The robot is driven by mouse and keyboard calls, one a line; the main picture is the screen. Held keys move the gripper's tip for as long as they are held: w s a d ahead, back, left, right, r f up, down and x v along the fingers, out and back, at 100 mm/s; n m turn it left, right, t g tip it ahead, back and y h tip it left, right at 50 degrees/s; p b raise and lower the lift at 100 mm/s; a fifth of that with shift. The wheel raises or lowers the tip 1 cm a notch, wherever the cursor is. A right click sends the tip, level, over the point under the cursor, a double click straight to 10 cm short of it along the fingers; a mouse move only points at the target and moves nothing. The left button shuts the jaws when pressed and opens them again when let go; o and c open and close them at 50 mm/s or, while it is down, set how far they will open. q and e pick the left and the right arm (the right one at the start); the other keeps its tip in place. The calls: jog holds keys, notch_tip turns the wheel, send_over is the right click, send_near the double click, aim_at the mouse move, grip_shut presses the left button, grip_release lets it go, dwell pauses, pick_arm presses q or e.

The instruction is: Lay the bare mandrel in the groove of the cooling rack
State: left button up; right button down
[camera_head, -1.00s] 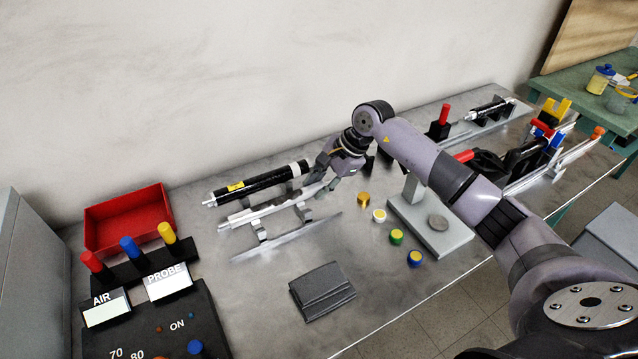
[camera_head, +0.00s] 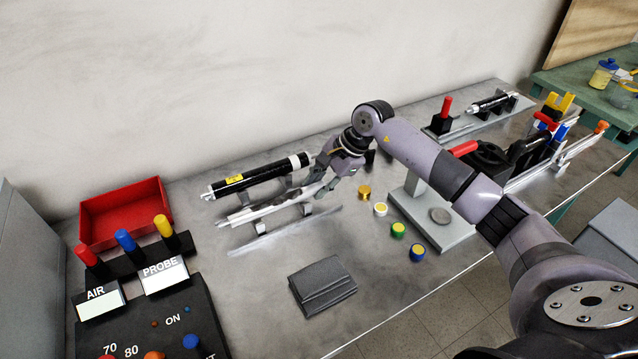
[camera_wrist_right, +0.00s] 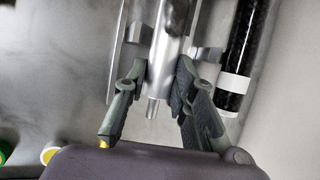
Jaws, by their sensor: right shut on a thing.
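The bare mandrel (camera_head: 262,211) is a silvery rod. My right gripper (camera_head: 322,186) is shut on it near its right end, and the mandrel lies roughly lengthwise over the cooling rack. In the right wrist view the mandrel (camera_wrist_right: 166,62) runs between the two fingers (camera_wrist_right: 158,88), its thin end stub sticking out toward the palm. The cooling rack (camera_head: 261,228) shows pale cradle brackets; one bracket (camera_wrist_right: 207,56) is beside the mandrel in the wrist view. Whether the mandrel touches the groove cannot be told. My left gripper is not in view.
A black wrapped tube (camera_head: 262,176) with a yellow label lies close behind the mandrel. A red tray (camera_head: 126,213), a control panel (camera_head: 150,325) and a dark folded cloth (camera_head: 322,286) are nearby. Several coloured-lid pots (camera_head: 398,230) stand to the right.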

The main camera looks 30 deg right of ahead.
jog(key=shift+f, duration=0.3)
jog(key=c, duration=1.2)
grip_release()
jog(key=shift+c, duration=0.2)
jog(key=v, duration=1.2)
